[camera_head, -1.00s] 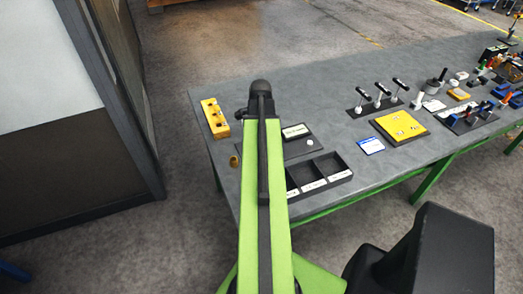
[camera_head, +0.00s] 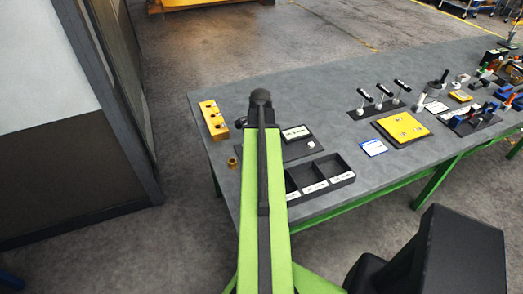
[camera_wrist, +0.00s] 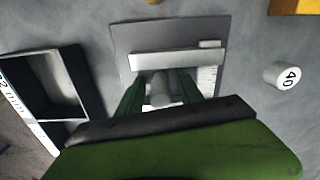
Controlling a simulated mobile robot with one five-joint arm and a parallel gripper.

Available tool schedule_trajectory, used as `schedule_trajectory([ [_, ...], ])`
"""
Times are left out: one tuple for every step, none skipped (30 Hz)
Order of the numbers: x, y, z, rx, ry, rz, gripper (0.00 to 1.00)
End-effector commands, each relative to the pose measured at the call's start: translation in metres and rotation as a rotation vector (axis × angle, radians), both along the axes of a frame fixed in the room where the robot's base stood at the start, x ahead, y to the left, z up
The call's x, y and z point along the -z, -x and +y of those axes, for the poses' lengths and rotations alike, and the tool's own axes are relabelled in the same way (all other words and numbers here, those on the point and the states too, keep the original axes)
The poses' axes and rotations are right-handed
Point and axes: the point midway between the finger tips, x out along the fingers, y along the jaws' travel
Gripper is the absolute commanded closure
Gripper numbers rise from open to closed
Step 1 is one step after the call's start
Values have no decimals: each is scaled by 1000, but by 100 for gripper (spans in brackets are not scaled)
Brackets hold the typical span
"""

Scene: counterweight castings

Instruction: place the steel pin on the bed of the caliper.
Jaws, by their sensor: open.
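The caliper (camera_wrist: 178,60) lies on the table as a pale bar on a dark plate, with a marked scale at its right end in the wrist view. A pale cylinder (camera_wrist: 161,92), which looks like the steel pin, is between my fingers just in front of the bar. My gripper (camera_wrist: 161,98) has its green fingers open on either side of it. I cannot tell whether the pin rests on the bed. In the head view my arm hides the gripper and pin; the caliper's dark base (camera_head: 290,150) shows beside the arm.
A cylinder marked 40 (camera_wrist: 283,76) stands to the right in the wrist view. A black compartment tray (camera_head: 352,177) is near the table's front edge. A yellow block (camera_head: 213,120) and a brass cylinder (camera_head: 232,163) stand left. A yellow plate (camera_head: 402,129) lies right.

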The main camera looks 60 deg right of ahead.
Motion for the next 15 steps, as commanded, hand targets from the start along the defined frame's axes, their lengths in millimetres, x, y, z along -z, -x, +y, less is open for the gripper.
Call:
schedule_trajectory([
  [0, 0, 0, 0, 0, 0, 57],
  [0, 0, 0, 0, 0, 0, 57],
  [-1, 0, 0, 0, 0, 0, 57],
  [-3, 0, 0, 0, 0, 0, 57],
  [-4, 0, 0, 0, 0, 0, 57],
  [-8, 0, 0, 0, 0, 0, 57],
  [-11, 0, 0, 0, 0, 0, 57],
  [-14, 0, 0, 0, 0, 0, 57],
  [-20, 0, 0, 0, 0, 0, 57],
  [-25, 0, 0, 0, 0, 0, 57],
  [-31, 0, 0, 0, 0, 0, 57],
  [-39, 0, 0, 0, 0, 0, 57],
  [-46, 0, 0, 0, 0, 0, 57],
  [-52, 0, 0, 0, 0, 0, 57],
  [-62, 0, 0, 0, 0, 0, 57],
])
